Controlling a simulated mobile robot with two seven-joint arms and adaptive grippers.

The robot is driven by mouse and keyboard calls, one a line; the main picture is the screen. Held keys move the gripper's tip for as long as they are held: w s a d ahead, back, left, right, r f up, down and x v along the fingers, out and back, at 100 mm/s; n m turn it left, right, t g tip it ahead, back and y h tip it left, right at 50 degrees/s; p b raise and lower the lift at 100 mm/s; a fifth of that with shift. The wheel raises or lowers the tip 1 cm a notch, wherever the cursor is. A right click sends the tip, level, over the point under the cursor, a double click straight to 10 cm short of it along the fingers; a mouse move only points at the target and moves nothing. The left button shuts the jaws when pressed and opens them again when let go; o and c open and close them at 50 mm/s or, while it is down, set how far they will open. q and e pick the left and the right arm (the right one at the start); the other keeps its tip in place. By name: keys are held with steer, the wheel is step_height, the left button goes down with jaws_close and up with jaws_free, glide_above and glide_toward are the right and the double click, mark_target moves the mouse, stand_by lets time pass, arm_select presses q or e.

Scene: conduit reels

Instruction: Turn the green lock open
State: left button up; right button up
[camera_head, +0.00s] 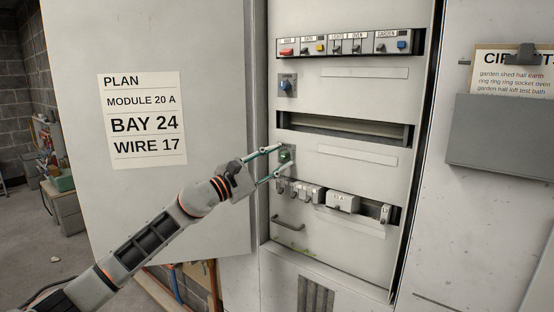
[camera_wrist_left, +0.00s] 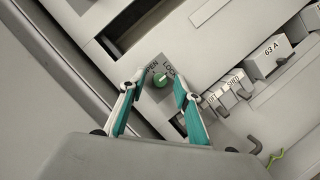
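The green lock (camera_head: 285,155) is a small round knob on a grey square plate at the left side of the cabinet panel, below the empty slot. In the left wrist view the lock (camera_wrist_left: 160,80) shows between words on its plate that seem to read OPEN and LOCK. Which word it points to is too small to tell. My left gripper (camera_head: 279,160) is open, with its two teal fingers pointing at the plate. In the left wrist view the fingertips (camera_wrist_left: 158,83) stand on either side of the knob, apart from it. My right gripper is not in view.
A blue knob (camera_head: 286,85) sits higher on the panel, under a row of labelled modules (camera_head: 345,45). Below the lock are white modules (camera_head: 342,201) and a grey handle (camera_head: 288,223). The open cabinet door (camera_head: 215,130) with a plan sheet (camera_head: 143,118) stands at left.

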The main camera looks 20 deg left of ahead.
arm_select(q)
jaws_close()
